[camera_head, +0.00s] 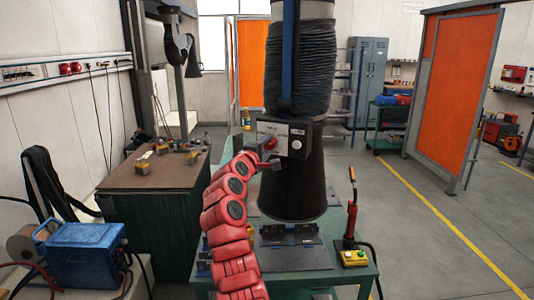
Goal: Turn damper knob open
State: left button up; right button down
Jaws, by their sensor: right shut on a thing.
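The damper box (298,139), black with a pale front plate and markings, is fixed to the black extraction hood (290,185). A small red damper knob (272,143) is on the box's front. My red right arm comes up from the bottom middle. Its gripper (268,152) is at the box's front and is shut on the knob, which it partly hides. The knob's exact angle is too small to tell. My left gripper is out of view.
Below the hood is a green table (330,268) with dark plates (290,250). A red torch (351,205) stands on its right side by a yellow box (353,258). A brown-topped bench (165,172) and blue machine (80,247) are left. The floor at right is clear.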

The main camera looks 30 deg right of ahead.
dwell(0.3)
jog(key=shift+c, duration=1.8)
grip_release()
jog(key=b+v, duration=0.3)
jog(key=v, duration=1.4)
jog(key=shift+a, duration=0.2)
jog(key=shift+f, duration=0.1)
